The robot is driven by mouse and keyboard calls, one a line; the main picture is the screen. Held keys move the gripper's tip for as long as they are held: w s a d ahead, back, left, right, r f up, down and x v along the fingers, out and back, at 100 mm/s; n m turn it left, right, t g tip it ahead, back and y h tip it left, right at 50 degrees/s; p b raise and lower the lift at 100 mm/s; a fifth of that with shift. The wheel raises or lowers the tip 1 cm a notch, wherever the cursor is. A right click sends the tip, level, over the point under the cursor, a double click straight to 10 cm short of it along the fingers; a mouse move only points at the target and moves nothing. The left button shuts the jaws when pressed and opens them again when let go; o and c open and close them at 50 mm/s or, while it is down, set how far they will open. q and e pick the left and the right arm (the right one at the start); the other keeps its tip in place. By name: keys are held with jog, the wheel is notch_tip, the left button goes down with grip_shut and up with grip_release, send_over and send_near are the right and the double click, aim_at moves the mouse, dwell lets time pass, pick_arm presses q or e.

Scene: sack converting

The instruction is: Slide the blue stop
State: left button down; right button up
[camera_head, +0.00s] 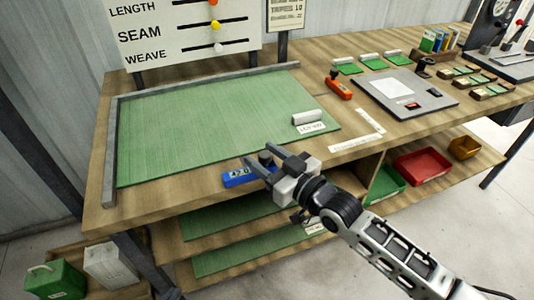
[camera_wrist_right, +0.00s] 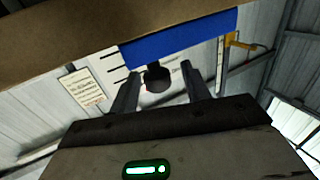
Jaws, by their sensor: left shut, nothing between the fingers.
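The blue stop (camera_head: 237,178) lies on the wooden table's front edge, just in front of the green sheet (camera_head: 205,125). It bears a white label and a black knob (camera_head: 266,157). My right gripper (camera_head: 257,153) reaches in from the lower right, its open fingers on either side of the knob. In the right wrist view the blue stop (camera_wrist_right: 180,37) is above, and the knob (camera_wrist_right: 157,76) shows between the two fingers (camera_wrist_right: 161,84), with a gap on each side. My left gripper is not in view.
A grey rail (camera_head: 109,150) bounds the green sheet at left and back. A white roll (camera_head: 307,116) lies at the sheet's right. An orange tool (camera_head: 338,88) and a grey plate (camera_head: 404,95) are further right. A red bin (camera_head: 421,166) sits on the shelf below.

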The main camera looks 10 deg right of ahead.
jog(key=v, duration=1.6)
jog(key=shift+b, duration=0.4)
jog(key=s+a+f+m+g+h, duration=0.1)
jog(key=s+f+m+g+h, duration=0.1)
jog(key=f, duration=0.6)
jog(key=s+a+f+m+g+h, duration=0.1)
jog(key=s+f+h, duration=0.3)
jog(key=f, duration=0.4)
jog(key=shift+s+a+m+g+h, duration=0.4)
jog(key=shift+s+m+g, duration=0.15)
jog(key=shift+g, duration=0.25)
jog(key=shift+f, duration=0.1)
